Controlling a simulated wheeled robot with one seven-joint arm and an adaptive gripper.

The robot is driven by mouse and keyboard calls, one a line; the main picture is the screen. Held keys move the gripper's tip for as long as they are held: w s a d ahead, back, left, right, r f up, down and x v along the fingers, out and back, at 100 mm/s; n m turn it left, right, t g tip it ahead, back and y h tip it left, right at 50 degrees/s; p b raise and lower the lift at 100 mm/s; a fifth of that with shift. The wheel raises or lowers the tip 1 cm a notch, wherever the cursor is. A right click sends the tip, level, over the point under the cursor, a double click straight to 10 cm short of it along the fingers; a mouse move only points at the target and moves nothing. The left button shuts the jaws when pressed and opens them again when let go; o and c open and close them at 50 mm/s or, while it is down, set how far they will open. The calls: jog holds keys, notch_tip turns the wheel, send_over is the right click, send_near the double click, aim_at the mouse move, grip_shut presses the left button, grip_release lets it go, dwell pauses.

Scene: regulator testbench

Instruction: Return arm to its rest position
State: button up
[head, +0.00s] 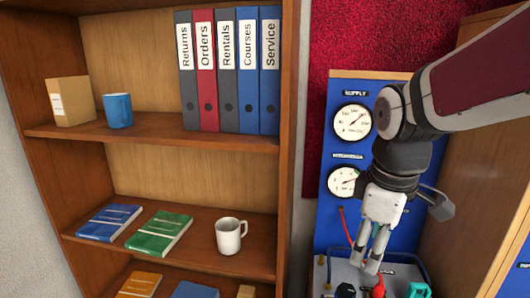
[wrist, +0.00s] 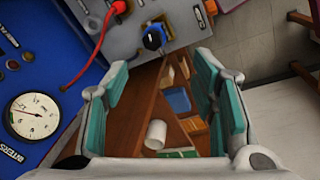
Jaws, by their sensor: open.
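My gripper (head: 370,249) hangs down from my arm in front of the blue supply panel (head: 336,220), at the right of the head view. In the wrist view my gripper (wrist: 165,95) shows its two teal-padded fingers spread apart, with nothing between them. It is open and empty. The panel carries an upper gauge (head: 352,122) and a lower gauge (head: 342,182). My arm covers part of the panel's right side. A gauge (wrist: 34,115) also shows at the left of the wrist view.
A wooden shelf (head: 200,128) with binders (head: 228,70), books and a white mug (head: 229,236) stands to the left. A grey bench unit with a red hose (wrist: 98,40) and a blue-black knob (wrist: 153,38) lies close below my gripper. A wooden side wall (head: 470,170) stands right.

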jog(key=s+r+m+t, duration=0.3)
jog(key=s+m, duration=0.7)
jog(key=s, duration=0.2)
jog(key=shift+r+t, duration=0.3)
jog(key=shift+r, duration=0.1)
grip_shut()
dwell(0.7)
